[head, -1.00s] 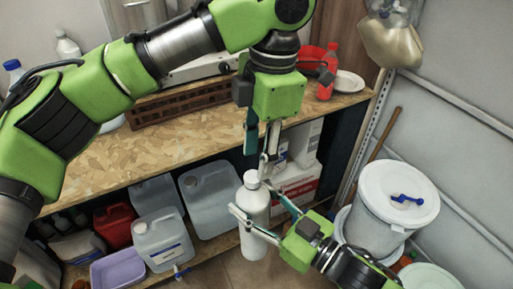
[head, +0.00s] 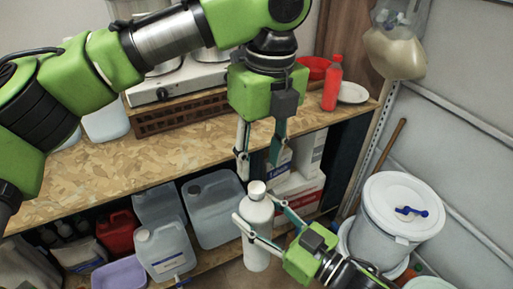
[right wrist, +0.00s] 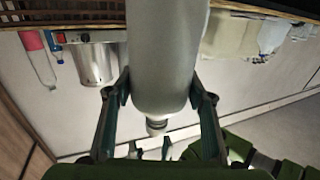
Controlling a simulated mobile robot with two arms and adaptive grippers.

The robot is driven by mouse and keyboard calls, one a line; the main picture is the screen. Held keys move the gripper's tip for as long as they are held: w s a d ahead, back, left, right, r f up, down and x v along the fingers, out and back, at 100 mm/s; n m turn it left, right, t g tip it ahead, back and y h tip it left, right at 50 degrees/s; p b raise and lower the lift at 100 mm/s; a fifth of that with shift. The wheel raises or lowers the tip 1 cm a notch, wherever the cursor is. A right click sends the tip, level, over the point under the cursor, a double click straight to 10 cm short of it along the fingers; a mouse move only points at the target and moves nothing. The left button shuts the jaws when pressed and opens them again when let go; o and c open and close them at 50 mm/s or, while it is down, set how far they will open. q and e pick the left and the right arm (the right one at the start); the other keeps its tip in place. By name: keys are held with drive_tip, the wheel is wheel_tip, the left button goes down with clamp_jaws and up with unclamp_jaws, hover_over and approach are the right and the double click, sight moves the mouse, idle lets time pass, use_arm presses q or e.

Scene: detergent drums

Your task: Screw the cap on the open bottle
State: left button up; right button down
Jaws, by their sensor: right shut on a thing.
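A white bottle (head: 257,232) stands upright in front of the workbench. Its white cap (head: 257,187) sits on the neck; I cannot tell how tight it is. My right gripper (head: 256,218) is shut around the bottle's upper body, one finger on each side. The right wrist view shows the bottle (right wrist: 165,60) between the two fingers (right wrist: 162,90), with the cap (right wrist: 156,126) at its lower end in that picture. My left gripper (head: 258,170) points down just above the cap, with its fingers apart and empty.
The workbench (head: 160,165) is behind, with a red bottle (head: 332,84) and a hot plate (head: 190,80). Jugs (head: 212,210) and a purple tub (head: 120,273) are below it. A white lidded drum (head: 385,225) stands to the right.

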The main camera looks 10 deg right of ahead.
sight(256, 186)
use_arm(q)
drive_tip(key=n, duration=0.4)
drive_tip(key=shift+r, duration=0.2)
drive_tip(key=n, duration=0.3)
drive_tip(key=shift+a+r+n, duration=0.1)
drive_tip(key=shift+r+n, duration=0.05)
drive_tip(key=shift+n, duration=0.25)
drive_tip(key=n, duration=0.5)
drive_tip(key=shift+a+r, duration=0.1)
drive_tip(key=shift+r, duration=0.15)
drive_tip(key=n, duration=0.4)
drive_tip(key=shift+r+h, duration=0.15)
drive_tip(key=shift+h, duration=0.15)
drive_tip(key=n, duration=0.3)
drive_tip(key=shift+s+r+n, duration=0.1)
drive_tip(key=shift+r+n, duration=0.05)
drive_tip(key=shift+n, duration=0.15)
drive_tip(key=n, duration=0.5)
drive_tip(key=shift+a+r+n, duration=0.15)
drive_tip(key=shift+r+n, duration=0.05)
drive_tip(key=shift+n, duration=0.1)
drive_tip(key=shift+f, duration=0.1)
drive_tip(key=shift+f, duration=3.95)
